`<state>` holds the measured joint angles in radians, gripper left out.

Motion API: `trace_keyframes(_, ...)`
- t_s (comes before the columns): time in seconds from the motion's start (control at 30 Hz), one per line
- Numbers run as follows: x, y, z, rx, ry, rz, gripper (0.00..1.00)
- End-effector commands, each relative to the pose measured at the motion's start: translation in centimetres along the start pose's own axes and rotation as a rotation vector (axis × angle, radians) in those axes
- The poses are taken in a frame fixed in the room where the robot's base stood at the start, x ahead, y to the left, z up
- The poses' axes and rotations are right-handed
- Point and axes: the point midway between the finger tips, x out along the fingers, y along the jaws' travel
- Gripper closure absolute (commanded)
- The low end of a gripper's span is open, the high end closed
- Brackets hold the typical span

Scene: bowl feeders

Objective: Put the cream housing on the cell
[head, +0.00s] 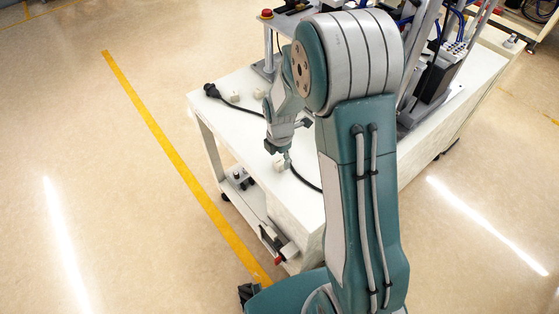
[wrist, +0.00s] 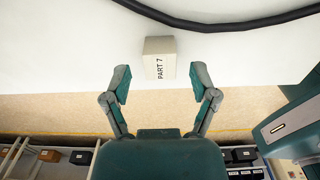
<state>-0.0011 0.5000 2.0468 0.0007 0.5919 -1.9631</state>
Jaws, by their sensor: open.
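A small cream block (wrist: 160,46) marked "PART 7" lies on the white table top of the cell in the wrist view. In the head view a cream block (head: 279,166) lies near the table's edge, just by my gripper (head: 287,157). In the wrist view my gripper (wrist: 161,83) is open. Its two fingers are spread to the left and right, and the block lies just beyond and between their tips. I see no contact. The cell (head: 222,118) is a white table with machinery at its far side, partly hidden by my arm.
Two more cream blocks (head: 234,97) lie farther back on the table. A black cable (wrist: 230,22) curves across the top just behind the marked block, with a plug (head: 211,90) at its end. Shelves with small bins (wrist: 50,155) sit below the table edge. Open floor lies left.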

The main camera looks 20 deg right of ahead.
Motion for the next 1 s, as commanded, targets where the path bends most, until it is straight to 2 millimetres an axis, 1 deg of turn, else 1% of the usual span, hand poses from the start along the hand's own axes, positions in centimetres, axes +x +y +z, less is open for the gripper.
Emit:
trace_keyframes(0.03,-1.2,0.1,0.0,0.000,-0.002,0.006,0.24)
trace_keyframes(0.1,-2.7,0.1,0.0,0.000,-0.002,0.006,0.24)
trace_keyframes(0.33,-7.4,0.1,0.0,0.000,-0.002,0.005,0.24)
trace_keyframes(0.4,-8.5,0.1,0.0,0.000,-0.001,0.003,0.24)
trace_keyframes(0.5,-9.5,0.1,0.0,0.000,-0.001,0.001,0.24)
trace_keyframes(0.67,-10.7,-0.2,-0.1,0.027,-0.004,0.009,0.24)
trace_keyframes(0.77,-12.6,-1.1,-0.4,0.133,-0.013,0.038,0.24)
trace_keyframes(0.87,-15.3,-2.6,-1.1,0.316,-0.021,0.086,0.24)
trace_keyframes(0.9,-16.5,-3.4,-1.4,0.399,-0.021,0.109,0.24)
trace_keyframes(1.0,-19.0,-5.4,-2.2,0.609,-0.015,0.165,0.24)
